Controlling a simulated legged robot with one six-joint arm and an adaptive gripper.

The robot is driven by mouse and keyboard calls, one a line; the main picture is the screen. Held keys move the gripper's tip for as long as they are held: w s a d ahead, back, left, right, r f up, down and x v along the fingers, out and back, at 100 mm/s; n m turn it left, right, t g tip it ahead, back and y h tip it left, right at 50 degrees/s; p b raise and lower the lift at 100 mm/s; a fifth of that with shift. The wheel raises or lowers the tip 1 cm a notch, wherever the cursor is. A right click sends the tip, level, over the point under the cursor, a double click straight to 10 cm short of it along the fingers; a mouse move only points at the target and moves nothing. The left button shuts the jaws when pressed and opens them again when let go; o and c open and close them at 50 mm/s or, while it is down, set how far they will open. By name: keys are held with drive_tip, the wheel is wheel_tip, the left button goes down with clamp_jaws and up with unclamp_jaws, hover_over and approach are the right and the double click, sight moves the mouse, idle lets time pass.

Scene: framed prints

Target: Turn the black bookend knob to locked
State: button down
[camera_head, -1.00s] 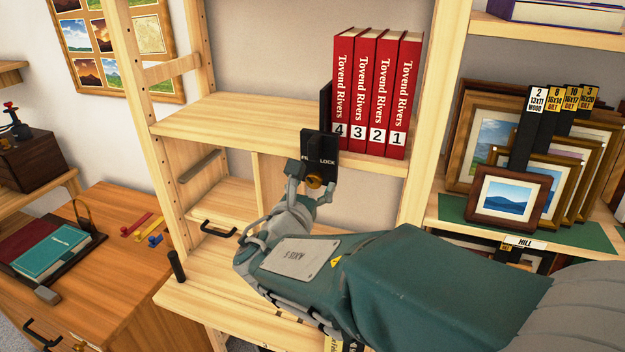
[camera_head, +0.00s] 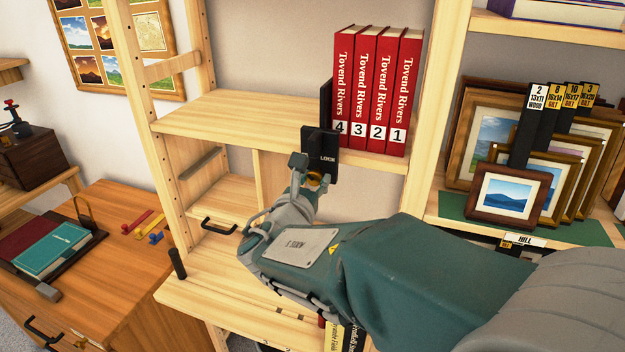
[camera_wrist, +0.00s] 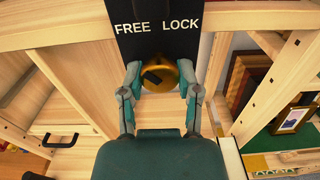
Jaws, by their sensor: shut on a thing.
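The black bookend (camera_head: 318,152) hangs at the front edge of the shelf, left of the red books (camera_head: 376,95). Its plate shows FREE on the left and LOCK on the right in the wrist view (camera_wrist: 155,40). Below the words is a round brass knob (camera_wrist: 168,72) with a short dark mark left of its centre; which word the mark indicates I cannot tell. My gripper (camera_wrist: 160,80) is shut on the knob, one finger on each side. In the head view my gripper (camera_head: 312,176) partly covers the knob and the word FREE.
The books numbered 4, 3, 2, 1 stand upright right of the bookend. The shelf (camera_head: 225,115) left of it is bare. Framed prints (camera_head: 507,192) stand on the right-hand shelf. A wooden upright (camera_head: 437,100) separates the two bays. A desk (camera_head: 130,265) is at lower left.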

drive_tip(key=m, duration=0.4)
drive_tip(key=shift+w+r, duration=0.1)
drive_tip(key=m, duration=0.4)
drive_tip(key=shift+m, duration=0.3)
drive_tip(key=m, duration=0.4)
drive_tip(key=shift+a+m, duration=0.1)
drive_tip(key=shift+m, duration=2.5)
drive_tip(key=shift+c, duration=1.5)
unclamp_jaws()
